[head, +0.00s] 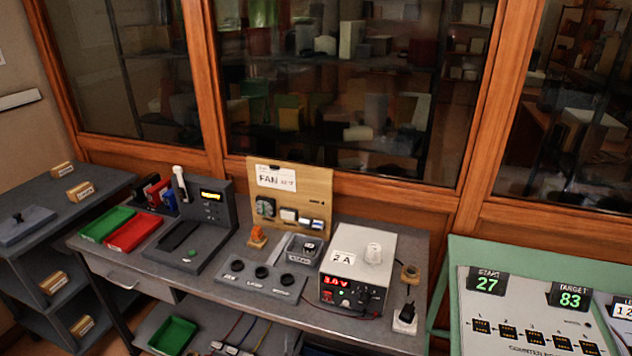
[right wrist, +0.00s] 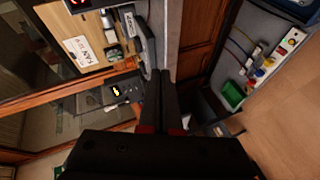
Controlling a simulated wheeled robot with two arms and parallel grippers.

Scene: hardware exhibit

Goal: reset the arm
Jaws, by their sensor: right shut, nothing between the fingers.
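My right gripper (right wrist: 161,74) shows in the right wrist view, its two dark fingers shut together with nothing between them. It points toward the workbench, whose tilted scene fills the view behind the fingers. No gripper or arm shows clearly in the head view. My left gripper is in neither view. In the head view the grey workbench (head: 215,283) carries the FAN board (head: 318,182), a white power supply (head: 380,246) reading 3.0 and a dark station (head: 216,218) with a lit display. The FAN board also shows in the right wrist view (right wrist: 75,22).
Green (head: 107,224) and red (head: 134,233) trays lie at the bench's left. A green bin (head: 173,334) sits on the lower shelf. A green-framed panel (head: 480,252) showing 27 and 83 stands at the right. Glass cabinets (head: 345,90) close off the back.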

